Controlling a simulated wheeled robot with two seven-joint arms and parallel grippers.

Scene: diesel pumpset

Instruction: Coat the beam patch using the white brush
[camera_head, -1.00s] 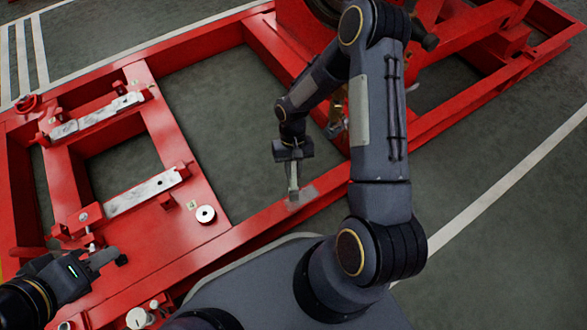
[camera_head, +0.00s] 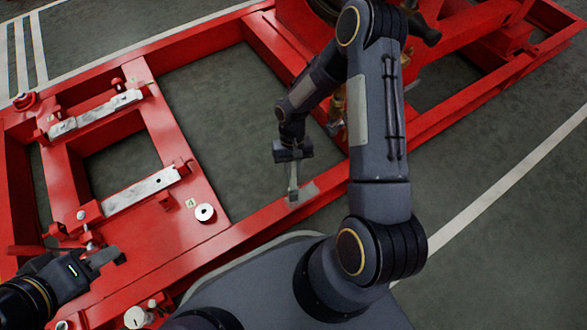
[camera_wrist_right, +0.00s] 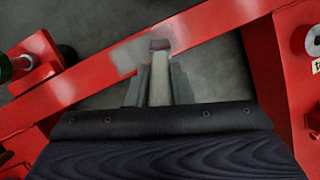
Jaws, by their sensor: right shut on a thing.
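My right gripper (camera_head: 293,163) is shut on the pale handle of the white brush (camera_head: 293,182) and points it down at the red beam (camera_head: 258,217). A dull grey beam patch (camera_head: 309,191) lies on the beam's top around the brush tip. In the right wrist view the brush (camera_wrist_right: 160,82) is between the fingers, its dark head over the edge of the grey patch (camera_wrist_right: 129,57). I cannot tell whether the bristles touch the beam. My left gripper (camera_head: 104,258) is at the lower left over the red frame, apart from the patch; its finger gap is unclear.
The red frame carries two metal mounting bars (camera_head: 142,190) (camera_head: 98,112) and a washer-like disc (camera_head: 204,212). A white round container (camera_head: 135,317) stands at the bottom left. Red machinery (camera_head: 465,35) is at the top right. Open floor (camera_head: 490,235) lies to the right.

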